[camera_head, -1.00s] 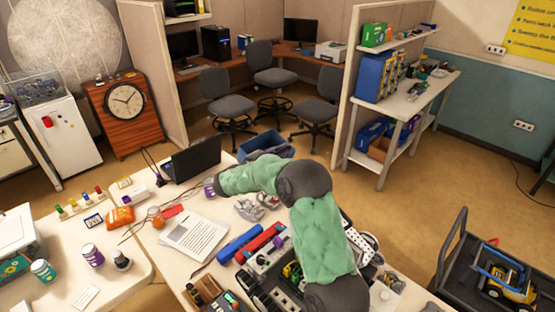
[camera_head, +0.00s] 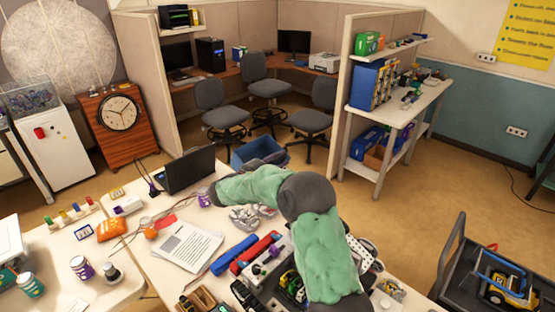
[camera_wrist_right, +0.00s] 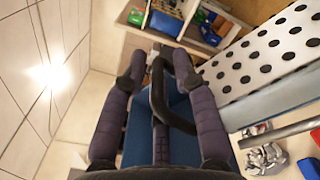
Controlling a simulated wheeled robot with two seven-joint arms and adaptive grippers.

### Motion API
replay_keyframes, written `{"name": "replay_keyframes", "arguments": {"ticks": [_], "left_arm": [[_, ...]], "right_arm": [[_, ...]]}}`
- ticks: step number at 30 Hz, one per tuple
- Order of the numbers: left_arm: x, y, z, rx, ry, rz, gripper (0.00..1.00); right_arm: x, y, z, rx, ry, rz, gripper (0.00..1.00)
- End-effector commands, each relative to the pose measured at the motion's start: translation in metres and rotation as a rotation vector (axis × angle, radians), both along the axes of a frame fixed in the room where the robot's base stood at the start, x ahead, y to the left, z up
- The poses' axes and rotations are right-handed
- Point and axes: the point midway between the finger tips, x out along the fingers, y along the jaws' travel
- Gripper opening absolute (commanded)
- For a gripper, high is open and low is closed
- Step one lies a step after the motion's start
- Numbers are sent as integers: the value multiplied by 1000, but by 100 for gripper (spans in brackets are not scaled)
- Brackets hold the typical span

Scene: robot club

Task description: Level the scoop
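I cannot pick out the scoop with certainty. A toy loader (camera_head: 497,287) with a blue frame and yellow parts rests on the black cart at the lower right of the head view. My right arm, green with dark joints, bends over the table there, but its fingers cannot be made out. In the right wrist view my right gripper (camera_wrist_right: 158,68) has its two dark fingers apart. A blue surface (camera_wrist_right: 178,98) lies beyond. My left gripper is not in view.
A white panel with black dots (camera_wrist_right: 265,55) is close beside the right finger; it also shows by my arm in the head view (camera_head: 365,252). Papers (camera_head: 187,246), a laptop (camera_head: 188,171) and silver parts (camera_head: 244,218) crowd the table. The floor before the cart is clear.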

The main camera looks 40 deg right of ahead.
Motion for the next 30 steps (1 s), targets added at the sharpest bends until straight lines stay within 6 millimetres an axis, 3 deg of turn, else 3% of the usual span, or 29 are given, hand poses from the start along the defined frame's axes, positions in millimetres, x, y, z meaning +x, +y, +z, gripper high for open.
{"name": "replay_keyframes", "arguments": {"ticks": [10,14,30], "left_arm": [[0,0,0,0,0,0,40],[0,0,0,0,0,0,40],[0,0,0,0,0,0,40]], "right_arm": [[2,2,2,-3,-3,5,35],[1,13,3,-3,-4,8,35],[-8,107,1,-2,-2,7,35]]}}
